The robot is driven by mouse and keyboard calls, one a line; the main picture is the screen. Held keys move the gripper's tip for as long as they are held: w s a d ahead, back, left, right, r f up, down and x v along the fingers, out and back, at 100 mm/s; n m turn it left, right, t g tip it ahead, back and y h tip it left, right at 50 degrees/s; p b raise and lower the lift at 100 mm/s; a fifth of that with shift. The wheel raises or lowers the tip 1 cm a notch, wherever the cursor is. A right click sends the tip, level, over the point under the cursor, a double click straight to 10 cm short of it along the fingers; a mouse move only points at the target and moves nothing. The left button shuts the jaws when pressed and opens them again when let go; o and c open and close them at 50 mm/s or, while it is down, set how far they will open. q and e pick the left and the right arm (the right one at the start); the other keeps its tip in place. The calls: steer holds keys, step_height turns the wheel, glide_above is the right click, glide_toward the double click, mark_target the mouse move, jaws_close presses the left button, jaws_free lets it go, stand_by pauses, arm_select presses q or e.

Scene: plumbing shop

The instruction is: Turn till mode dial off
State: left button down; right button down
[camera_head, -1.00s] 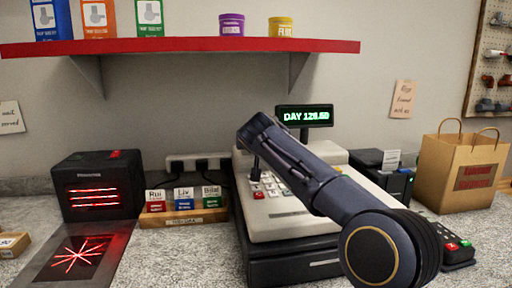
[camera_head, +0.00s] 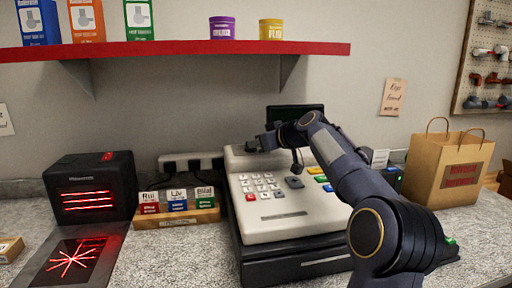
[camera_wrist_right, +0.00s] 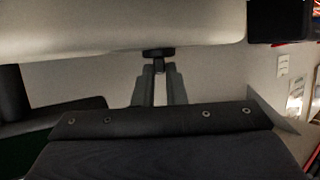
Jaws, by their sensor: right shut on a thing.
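The till (camera_head: 295,215) is a cream cash register with a dark base, in the middle of the counter. Its display (camera_head: 295,112) on a post behind is dark, with no readable text, and partly covered by my right arm. My right gripper (camera_head: 256,144) reaches over the till to its back left top edge. In the right wrist view the gripper (camera_wrist_right: 157,82) is shut on a small dark knob, the mode dial (camera_wrist_right: 158,53), on the cream till body. The dial's markings cannot be read. My left gripper is not in view.
A black scanner box (camera_head: 92,190) with red lights stands left, beside small labelled boxes in a wooden holder (camera_head: 180,217). A paper bag (camera_head: 447,170) stands right. A red shelf (camera_head: 180,50) with boxes and tins hangs above.

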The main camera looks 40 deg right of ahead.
steer(key=shift+d+n+y+p, duration=0.3)
steer(key=shift+n+y, duration=0.2)
steer(key=shift+y, duration=0.1)
steer(key=shift+d+n+y+p, duration=0.15)
steer(key=shift+n+y+p, duration=0.15)
steer(key=shift+n+y, duration=0.25)
steer(key=n+y+p, duration=0.1)
steer(key=p, duration=0.1)
steer(key=n+g+y+p, duration=0.1)
steer(key=y+p, duration=0.1)
steer(key=shift+w+d+r+n, duration=0.15)
steer(key=shift+d+n, duration=0.1)
steer(key=shift+d, duration=0.05)
steer(key=shift+d+f+n+g+y+p, duration=0.1)
steer(key=shift+f+n+g+y+p, duration=0.1)
steer(key=shift+n+g+y+p, duration=0.55)
steer(key=shift+w+f+p, duration=0.1)
steer(key=shift+p, duration=0.2)
steer(key=c, duration=1.5)
jaws_free()
steer(key=v, duration=0.7)
steer(key=shift+s+d, duration=0.15)
steer(key=shift+s, duration=0.2)
